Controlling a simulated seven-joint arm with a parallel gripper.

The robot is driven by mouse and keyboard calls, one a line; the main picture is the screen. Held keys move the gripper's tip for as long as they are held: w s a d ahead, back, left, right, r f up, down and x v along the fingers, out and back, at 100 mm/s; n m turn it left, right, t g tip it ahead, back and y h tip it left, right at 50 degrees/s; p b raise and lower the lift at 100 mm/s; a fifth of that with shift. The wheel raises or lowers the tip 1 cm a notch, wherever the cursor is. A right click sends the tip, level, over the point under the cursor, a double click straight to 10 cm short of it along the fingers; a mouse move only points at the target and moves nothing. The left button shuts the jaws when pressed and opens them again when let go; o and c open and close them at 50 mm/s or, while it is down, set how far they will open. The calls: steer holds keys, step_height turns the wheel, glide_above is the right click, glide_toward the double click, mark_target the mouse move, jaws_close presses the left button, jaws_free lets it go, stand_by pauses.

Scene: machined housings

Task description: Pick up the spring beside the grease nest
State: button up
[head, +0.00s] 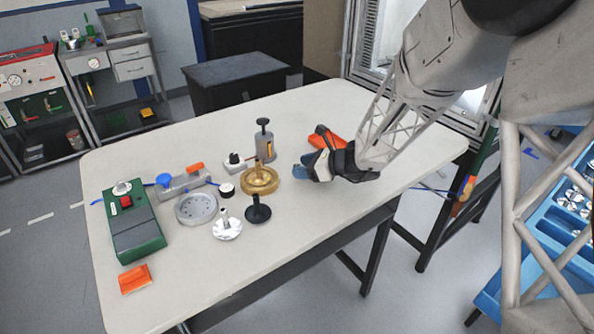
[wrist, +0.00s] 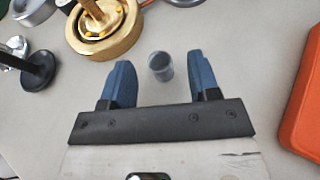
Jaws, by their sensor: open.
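A small grey, see-through cylindrical piece (wrist: 160,67), which looks like the spring, stands on the table in the wrist view. It lies between and slightly beyond the blue fingertips, with space on both sides. In the head view I cannot make it out; my gripper probably hides it. My gripper (head: 303,167) is open and empty, low over the table's right part, to the right of a round brass housing (head: 260,181). The brass housing (wrist: 122,38) is just up and left of the piece in the wrist view. I cannot tell which thing is the grease nest.
A black-knobbed stand (head: 258,212) and a silver flanged part (head: 228,229) are left of my gripper. A grey plunger can (head: 265,145) stands behind the brass housing. An orange object (head: 325,138) lies behind my gripper. The table's front right is clear.

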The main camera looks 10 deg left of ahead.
steer(key=shift+x, duration=1.15)
steer(key=c, duration=1)
steer(key=shift+r, duration=0.15)
steer(key=shift+r, duration=0.55)
step_height(320, 180, up, 2)
steer(key=shift+r, duration=0.1)
steer(key=s+d, duration=0.2)
steer(key=s, duration=0.3)
steer(key=s+d+r, duration=0.1)
steer(key=s+d, duration=0.1)
steer(key=s, duration=0.2)
steer(key=s+d, duration=0.2)
steer(key=s, duration=0.3)
steer(key=shift+s+d+r, duration=0.15)
steer(key=shift+s+d, duration=0.15)
